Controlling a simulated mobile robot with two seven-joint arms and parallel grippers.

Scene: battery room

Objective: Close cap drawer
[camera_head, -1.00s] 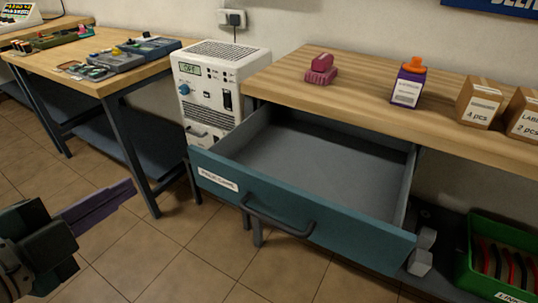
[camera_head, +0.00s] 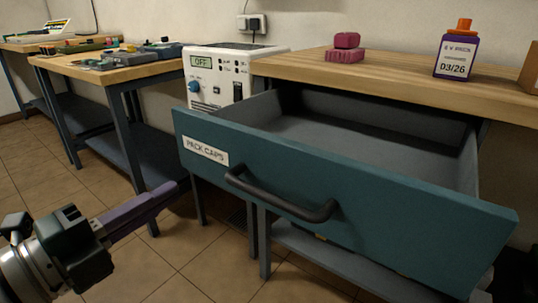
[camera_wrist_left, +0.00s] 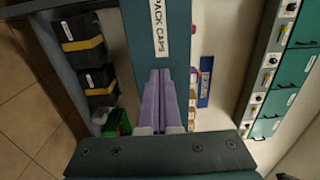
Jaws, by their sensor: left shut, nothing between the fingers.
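The cap drawer (camera_head: 350,190) has a teal front with a "PACK CAPS" label and a dark bar handle (camera_head: 280,196). It stands pulled out from under the wooden bench, and its grey inside looks empty where it shows. My left gripper (camera_head: 176,188) is shut and empty, its purple fingers together and pointing toward the left part of the drawer front. In the left wrist view the fingertips (camera_wrist_left: 160,75) overlap the drawer front (camera_wrist_left: 160,45) just below the label. I cannot tell whether they touch it. My right gripper is not in view.
A white power unit (camera_head: 222,78) reading "OFF" stands behind the drawer's left end. On the bench top (camera_head: 400,80) are a pink block (camera_head: 345,50) and a purple bottle with an orange cap (camera_head: 456,50). Another workbench (camera_head: 110,70) is at left. Tiled floor (camera_head: 180,250) is free in front.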

